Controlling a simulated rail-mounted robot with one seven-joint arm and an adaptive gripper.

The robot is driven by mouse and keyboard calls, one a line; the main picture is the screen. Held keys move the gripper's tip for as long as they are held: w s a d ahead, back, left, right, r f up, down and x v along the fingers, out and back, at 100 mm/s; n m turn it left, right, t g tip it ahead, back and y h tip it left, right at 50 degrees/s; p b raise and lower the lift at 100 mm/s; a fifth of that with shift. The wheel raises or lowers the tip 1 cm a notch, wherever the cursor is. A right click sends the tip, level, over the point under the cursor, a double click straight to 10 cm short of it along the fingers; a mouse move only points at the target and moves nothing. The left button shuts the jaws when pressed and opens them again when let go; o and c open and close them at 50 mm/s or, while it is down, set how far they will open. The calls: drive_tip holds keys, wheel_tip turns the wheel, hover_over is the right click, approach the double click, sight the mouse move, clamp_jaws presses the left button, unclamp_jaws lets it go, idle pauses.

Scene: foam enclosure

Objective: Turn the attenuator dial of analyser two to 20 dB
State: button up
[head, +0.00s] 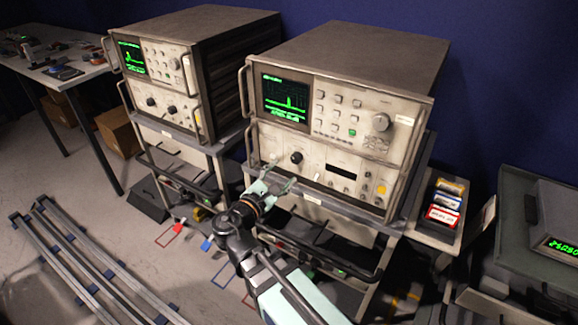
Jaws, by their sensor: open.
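Two analysers stand side by side on carts. The nearer analyser (350,107) is at centre right, with a lit green screen (286,100) and a large grey knob (381,122). A black dial (297,157) sits on its lower panel; its markings are too small to read. The other analyser (157,70) is farther back at left, with dark knobs on its lower panel. I cannot read which is numbered two. My gripper (281,172) is open and empty, in front of the nearer analyser's lower left panel, slightly below and left of the black dial. Contact is not visible.
The nearer analyser has side handles (246,105) and a cart bar (315,262) below. A side shelf (432,236) holds several coloured boxes. A grey instrument (552,225) stands at far right. Metal rails (90,265) lie on the floor; a cluttered table (60,75) is at left.

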drive_tip(key=shift+v, duration=2.7)
drive_tip(key=s+d+f+m+g+y, duration=0.1)
drive_tip(key=s+d+f+m+g, duration=0.2)
drive_tip(key=f, duration=0.7)
drive_tip(key=s+d+f+m+g+y+p, duration=0.1)
drive_tip(key=s+d+f+m+g, duration=0.3)
drive_tip(key=f, duration=0.7)
drive_tip(key=d+f+m+g+y, duration=0.1)
drive_tip(key=d+f+m+g, duration=0.3)
drive_tip(key=f, duration=0.6)
drive_tip(key=s+d+f+m+g+y+p, duration=0.1)
drive_tip(key=s+d+f+m+g, duration=0.3)
drive_tip(key=s, duration=0.5)
drive_tip(key=s+d+f+m+g+y+p, duration=0.1)
drive_tip(key=s+d+f+m+g+y, duration=0.2)
drive_tip(key=s+f, duration=0.5)
drive_tip(key=s+d+f+m+g+y, duration=0.1)
drive_tip(key=s+d+f+m+g, duration=0.3)
drive_tip(key=s, duration=0.6)
drive_tip(key=d+f+m, duration=0.1)
drive_tip(key=d+f, duration=0.1)
drive_tip(key=d, duration=0.1)
drive_tip(key=shift+s+f+g+y+p, duration=0.25)
drive_tip(key=shift+f+g+y+p, duration=0.05)
drive_tip(key=shift+y+p, duration=0.1)
